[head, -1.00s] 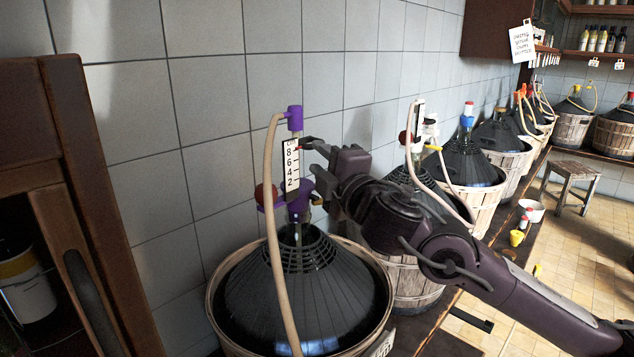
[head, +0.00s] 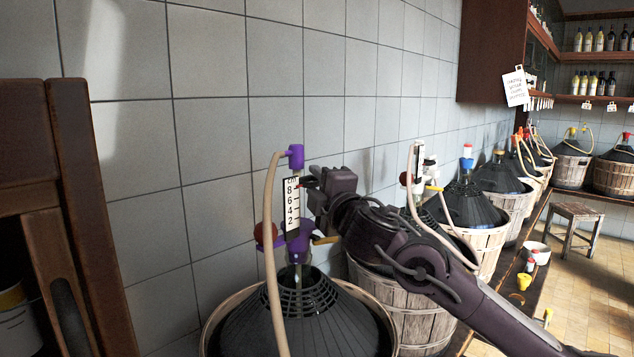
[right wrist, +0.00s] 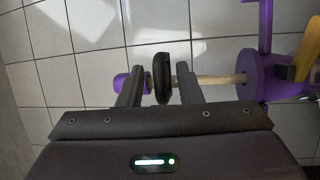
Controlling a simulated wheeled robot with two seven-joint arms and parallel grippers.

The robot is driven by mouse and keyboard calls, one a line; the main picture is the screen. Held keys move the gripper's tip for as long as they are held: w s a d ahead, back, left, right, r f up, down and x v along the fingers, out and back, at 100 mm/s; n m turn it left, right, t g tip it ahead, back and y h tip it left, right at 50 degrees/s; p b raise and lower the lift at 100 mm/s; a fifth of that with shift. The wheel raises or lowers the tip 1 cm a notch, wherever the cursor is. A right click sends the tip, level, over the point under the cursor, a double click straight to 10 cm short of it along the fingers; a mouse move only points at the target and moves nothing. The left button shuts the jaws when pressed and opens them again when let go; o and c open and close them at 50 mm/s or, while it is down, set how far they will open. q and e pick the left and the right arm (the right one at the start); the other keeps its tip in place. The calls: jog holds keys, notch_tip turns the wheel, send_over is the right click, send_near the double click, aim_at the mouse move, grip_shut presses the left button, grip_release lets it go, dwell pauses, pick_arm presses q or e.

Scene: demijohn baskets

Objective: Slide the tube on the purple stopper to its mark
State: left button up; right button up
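The purple stopper (head: 300,247) sits upright in the neck of the near wicker-basket demijohn (head: 300,320). It carries a white scale (head: 292,206) marked 8, 6, 4, 2. The tube, topped by a purple cap (head: 295,157), stands behind the scale, and a pale hose (head: 268,250) hangs from the cap. My right gripper (head: 308,184) is beside the upper scale. In the right wrist view its fingers (right wrist: 158,86) stand apart on either side of a black oval piece (right wrist: 162,78) on the tube (right wrist: 215,80), with gaps visible. The stopper (right wrist: 258,75) is at right there. My left gripper is not seen.
A tiled wall runs close behind the demijohn. More basketed demijohns (head: 470,215) line up to the right, one close behind my right arm. A wooden cabinet (head: 60,200) stands at left. A yellow tap (head: 326,240) sticks out from the stopper. A stool (head: 572,225) stands farther off.

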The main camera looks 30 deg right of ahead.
jog(key=shift+c, duration=0.2)
grip_shut()
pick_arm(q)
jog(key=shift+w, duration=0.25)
pick_arm(e)
jog(key=shift+f+b, duration=0.3)
jog(key=shift+b, duration=0.2)
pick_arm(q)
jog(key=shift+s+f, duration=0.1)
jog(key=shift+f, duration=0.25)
pick_arm(e)
jog(key=shift+r, duration=0.1)
jog(key=shift+o, duration=0.2)
grip_release()
